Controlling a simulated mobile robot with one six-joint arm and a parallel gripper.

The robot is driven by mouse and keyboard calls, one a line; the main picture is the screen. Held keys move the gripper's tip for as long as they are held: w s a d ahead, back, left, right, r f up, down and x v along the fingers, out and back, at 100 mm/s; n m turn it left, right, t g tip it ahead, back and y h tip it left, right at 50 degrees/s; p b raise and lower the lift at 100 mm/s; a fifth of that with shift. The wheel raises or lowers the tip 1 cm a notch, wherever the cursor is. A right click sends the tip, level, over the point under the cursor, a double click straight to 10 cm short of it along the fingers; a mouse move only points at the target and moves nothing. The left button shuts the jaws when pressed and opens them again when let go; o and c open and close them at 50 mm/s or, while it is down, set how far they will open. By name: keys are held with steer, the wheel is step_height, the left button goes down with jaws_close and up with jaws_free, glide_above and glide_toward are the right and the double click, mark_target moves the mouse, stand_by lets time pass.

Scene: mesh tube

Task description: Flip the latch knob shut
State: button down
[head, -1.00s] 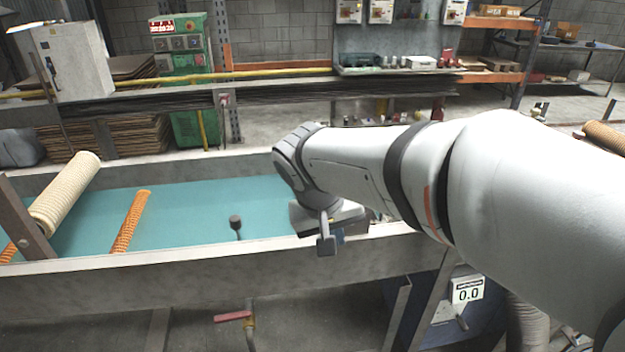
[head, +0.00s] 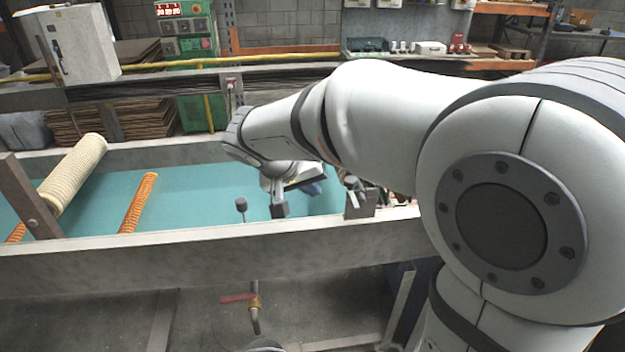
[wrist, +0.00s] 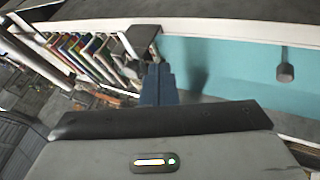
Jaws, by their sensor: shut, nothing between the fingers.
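A dark bracket (head: 360,204) with a small dark knob (head: 350,183) on a lever stands at the right part of the trough's near wall. In the wrist view a dark block (wrist: 141,40), which looks like this bracket, is just beyond the fingertips. A second dark round knob (head: 241,204) stands on a thin stalk further left; it also shows in the wrist view (wrist: 285,72). My gripper (head: 314,188) is shut and empty, over the teal floor left of the bracket. Its blue fingers (wrist: 157,68) overlap the block's edge in the wrist view; contact cannot be told.
The long grey trough (head: 180,254) has a teal floor. A cream mesh roll (head: 75,170) and an orange mesh tube (head: 138,202) lie at its left. A red-handled valve (head: 238,298) is below the near wall. The teal floor between tube and stalk is clear.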

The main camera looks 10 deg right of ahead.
mark_target(353, 191)
steer(key=w+d+f+p, duration=0.1)
steer(key=w+d+f, duration=0.1)
steer(key=d+f, duration=0.3)
steer(key=shift+w+d, duration=0.2)
steer(key=shift+d, duration=0.8)
